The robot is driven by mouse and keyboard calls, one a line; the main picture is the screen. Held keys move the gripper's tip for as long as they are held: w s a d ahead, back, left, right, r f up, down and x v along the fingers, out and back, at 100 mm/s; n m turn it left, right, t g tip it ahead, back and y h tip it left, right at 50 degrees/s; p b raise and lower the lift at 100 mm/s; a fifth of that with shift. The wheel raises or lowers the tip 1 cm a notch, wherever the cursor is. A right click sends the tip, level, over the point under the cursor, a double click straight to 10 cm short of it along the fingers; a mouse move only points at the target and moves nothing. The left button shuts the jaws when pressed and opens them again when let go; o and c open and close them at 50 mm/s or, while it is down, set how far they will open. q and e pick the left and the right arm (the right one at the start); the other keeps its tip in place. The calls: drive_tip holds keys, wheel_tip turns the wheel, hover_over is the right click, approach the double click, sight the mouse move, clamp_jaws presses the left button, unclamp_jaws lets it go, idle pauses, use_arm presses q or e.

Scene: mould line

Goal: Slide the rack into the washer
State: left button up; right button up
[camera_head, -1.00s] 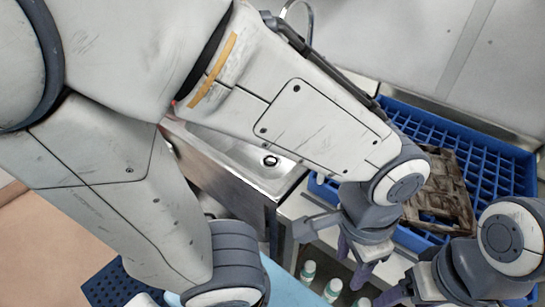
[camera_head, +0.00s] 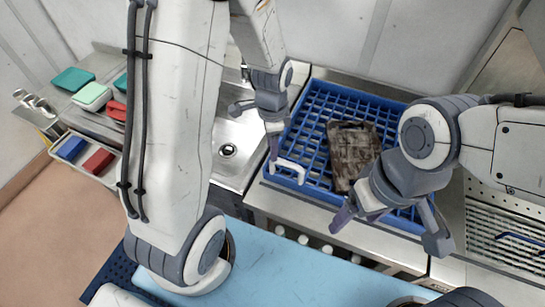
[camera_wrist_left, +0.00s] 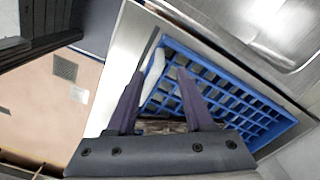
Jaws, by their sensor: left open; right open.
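The blue rack (camera_head: 308,128) is a wide plastic grid lying on a steel counter right of the sink. A dark brown, worn-looking piece (camera_head: 351,150) lies in it. A white handle (camera_head: 289,170) is on its left front edge. My left gripper (camera_head: 274,147) is open above that edge, close to the handle. In the left wrist view my left gripper (camera_wrist_left: 160,90) has its fingers apart over the rack (camera_wrist_left: 228,100), with the handle (camera_wrist_left: 153,72) near the left finger; contact is unclear. My right gripper (camera_head: 388,222) is open over the rack's front right edge. The washer cannot be made out surely.
A steel sink (camera_head: 230,150) is left of the rack. A perforated steel surface (camera_head: 500,232) is at the right. Coloured boxes and sponges (camera_head: 92,96) stand at the far left. White-capped bottles (camera_head: 303,240) are under the counter's front edge.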

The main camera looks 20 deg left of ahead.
use_arm(q)
wheel_tip(320, 180, down, 8)
drive_tip(key=shift+f+p, duration=0.1)
drive_tip(key=shift+p, duration=0.5)
clamp_jaws()
